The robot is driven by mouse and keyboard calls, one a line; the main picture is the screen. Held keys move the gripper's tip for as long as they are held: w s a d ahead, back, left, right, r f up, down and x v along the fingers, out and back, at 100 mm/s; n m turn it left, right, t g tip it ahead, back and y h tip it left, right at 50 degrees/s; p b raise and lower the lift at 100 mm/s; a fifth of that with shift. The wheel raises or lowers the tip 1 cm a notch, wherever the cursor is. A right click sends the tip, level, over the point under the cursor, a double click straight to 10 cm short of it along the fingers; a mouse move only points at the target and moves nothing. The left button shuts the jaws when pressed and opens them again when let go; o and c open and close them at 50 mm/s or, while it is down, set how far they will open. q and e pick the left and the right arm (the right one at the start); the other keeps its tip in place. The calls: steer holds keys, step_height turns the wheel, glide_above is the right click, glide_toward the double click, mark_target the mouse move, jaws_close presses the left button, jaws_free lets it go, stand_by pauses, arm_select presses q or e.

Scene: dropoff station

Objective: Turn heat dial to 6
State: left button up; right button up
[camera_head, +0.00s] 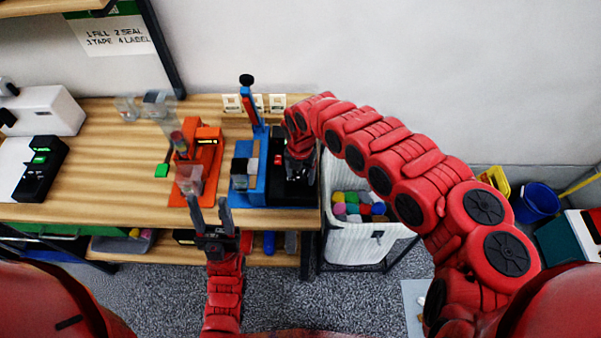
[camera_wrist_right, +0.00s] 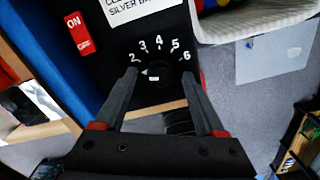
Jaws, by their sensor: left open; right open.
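The black heat dial (camera_wrist_right: 160,70) sits on a black panel in the right wrist view. White numbers 2 to 6 arc around its far side. A small white mark at its left side appears to point left, just below the 2; any 1 is hidden by a finger. My right gripper (camera_wrist_right: 160,75) is open, with one finger on each side of the dial; I cannot tell whether they touch it. In the head view my right gripper (camera_head: 300,148) hangs over the black sealer (camera_head: 284,190) and hides the dial. My left gripper (camera_head: 210,205) is open and empty at the table's front edge.
A red ON switch (camera_wrist_right: 78,32) is on the panel. A blue device (camera_head: 248,180) and an orange device (camera_head: 203,165) stand left of the sealer. A white bin (camera_head: 352,235) with coloured items is right of the table (camera_head: 110,180).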

steer(key=shift+f, duration=0.25)
jaws_close()
